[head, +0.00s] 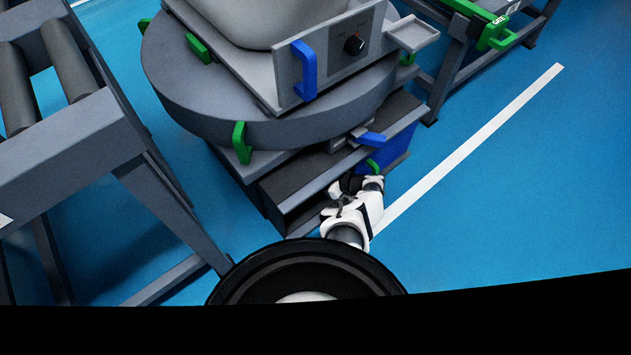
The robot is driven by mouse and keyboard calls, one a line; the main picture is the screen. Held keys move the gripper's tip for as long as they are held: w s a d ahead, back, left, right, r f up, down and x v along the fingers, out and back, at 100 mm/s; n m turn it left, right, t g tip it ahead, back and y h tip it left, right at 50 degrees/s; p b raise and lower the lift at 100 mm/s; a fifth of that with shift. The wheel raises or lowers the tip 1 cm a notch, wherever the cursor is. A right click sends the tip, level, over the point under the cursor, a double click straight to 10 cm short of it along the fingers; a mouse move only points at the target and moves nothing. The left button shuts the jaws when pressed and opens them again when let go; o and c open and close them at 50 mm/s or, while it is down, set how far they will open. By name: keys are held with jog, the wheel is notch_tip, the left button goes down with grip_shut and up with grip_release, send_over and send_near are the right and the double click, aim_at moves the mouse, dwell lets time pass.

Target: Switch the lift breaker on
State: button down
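My arm reaches out from the bottom of the head view, and my gripper (371,180) is low at the front of the round grey turntable (215,105). Its fingers are small and partly hidden by my wrist, so I cannot tell whether they are open or shut. Just beyond it is a green handle (373,167) in front of a blue box or drawer (398,150); I cannot tell whether they touch. Above is a blue lever (371,139) by a small grey box (342,143) under the turntable rim. No label shows which part is the lift breaker.
A roller conveyor (75,150) is at left. A green gate bar (490,32) is at upper right. Blue floor (520,190) is open at right.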

jog(key=shift+w+r, duration=0.1)
jog(key=c, duration=1.5)
grip_release()
jog(key=shift+c, duration=0.2)
jog(key=s+a+m+t+h+p, duration=0.1)
jog(key=m+t+h+p, duration=0.1)
jog(key=m+h+p, duration=0.1)
jog(key=a+m+t+h+p, duration=0.1)
jog(key=m+t+h+p, duration=0.2)
jog(key=p, duration=0.2)
jog(key=s+a+m+t+h+p, duration=0.1)
jog(key=m+t+h+p, duration=0.1)
jog(key=m+h+p, duration=0.1)
jog(key=shift+s+m+p, duration=0.3)
jog(key=shift+m+p, duration=0.1)
jog(key=shift+m, duration=0.2)
jog(key=shift+a+m+t+h, duration=0.2)
jog(key=shift+m+t+h, duration=0.15)
jog(key=shift+h, duration=0.25)
jog(key=shift+p, duration=0.3)
